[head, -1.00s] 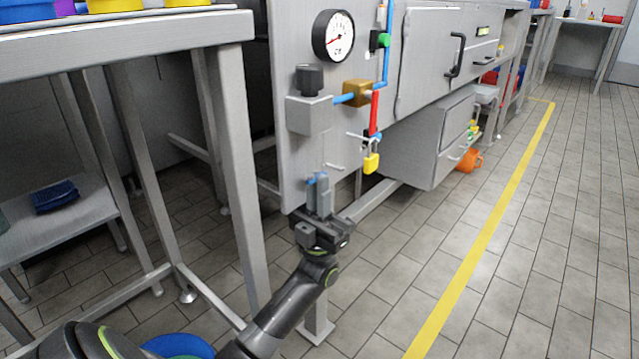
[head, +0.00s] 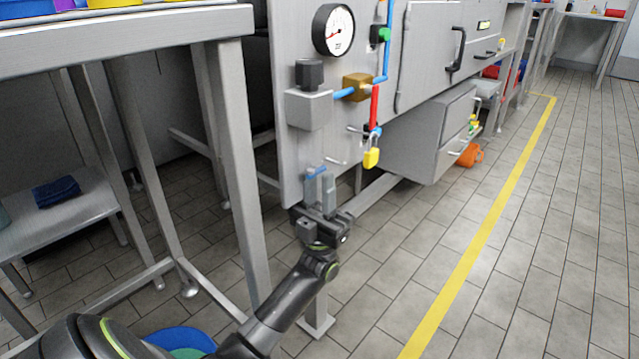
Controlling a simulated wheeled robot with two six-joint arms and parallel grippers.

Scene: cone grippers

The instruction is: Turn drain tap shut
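The fingers hide the rest of the tap. I cannot tell whether they are closed on the handle. My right gripper is not in view.
Above are a gauge (head: 333,30), a grey block with a dark knob (head: 309,74), a red lever (head: 374,105) and a yellow padlock (head: 371,157). A metal table (head: 130,45) stands close on the left. The floor on the right is clear.

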